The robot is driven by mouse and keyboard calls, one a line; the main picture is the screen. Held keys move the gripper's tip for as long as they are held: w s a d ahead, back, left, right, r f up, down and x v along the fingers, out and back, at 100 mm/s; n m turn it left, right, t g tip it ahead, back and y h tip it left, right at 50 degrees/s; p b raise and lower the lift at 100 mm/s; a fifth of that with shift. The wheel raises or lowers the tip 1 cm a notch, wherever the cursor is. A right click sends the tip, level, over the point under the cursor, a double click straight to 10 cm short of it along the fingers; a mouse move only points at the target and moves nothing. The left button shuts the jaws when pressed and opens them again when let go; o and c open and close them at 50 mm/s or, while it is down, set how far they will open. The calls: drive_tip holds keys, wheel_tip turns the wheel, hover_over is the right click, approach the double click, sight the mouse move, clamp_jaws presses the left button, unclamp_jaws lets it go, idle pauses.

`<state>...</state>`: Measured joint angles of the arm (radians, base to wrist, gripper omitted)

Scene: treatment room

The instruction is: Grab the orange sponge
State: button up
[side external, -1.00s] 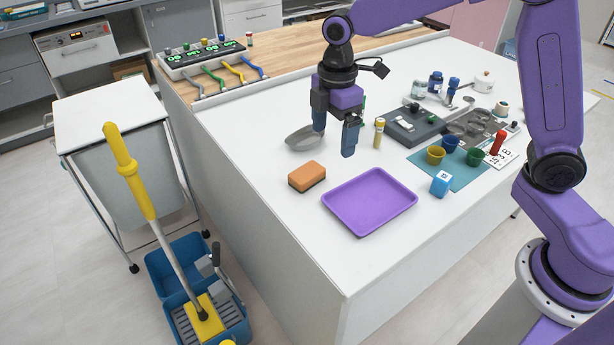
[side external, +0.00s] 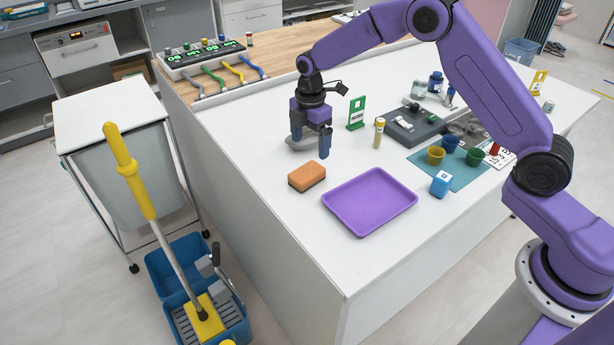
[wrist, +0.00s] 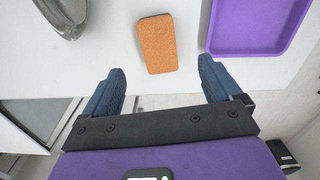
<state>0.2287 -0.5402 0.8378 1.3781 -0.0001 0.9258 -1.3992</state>
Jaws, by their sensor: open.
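The orange sponge (side external: 307,175) has a dark underside and lies flat on the white table, left of the purple tray (side external: 338,217). My gripper (side external: 311,148) is open and empty, pointing down above the table just behind the sponge in the side view. In the wrist view, the sponge (wrist: 157,43) lies between the lines of my two blue fingers (wrist: 163,84), beyond their tips. It is apart from both fingers.
A grey metal bowl (side external: 298,143) stands behind my gripper and also shows in the wrist view (wrist: 66,16). A yellow-capped tube (side external: 379,134) and a green sign (side external: 356,112) stand to the right. A blue cube (side external: 441,183) sits right of the tray. The table's left edge is close to the sponge.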

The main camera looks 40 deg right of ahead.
sight(309, 171)
wheel_tip(309, 171, down, 10)
drive_tip(key=shift+w+f, duration=0.15)
drive_tip(key=shift+f, duration=0.1)
idle(0.4)
drive_tip(key=shift+c, duration=0.3)
drive_tip(key=c, duration=1)
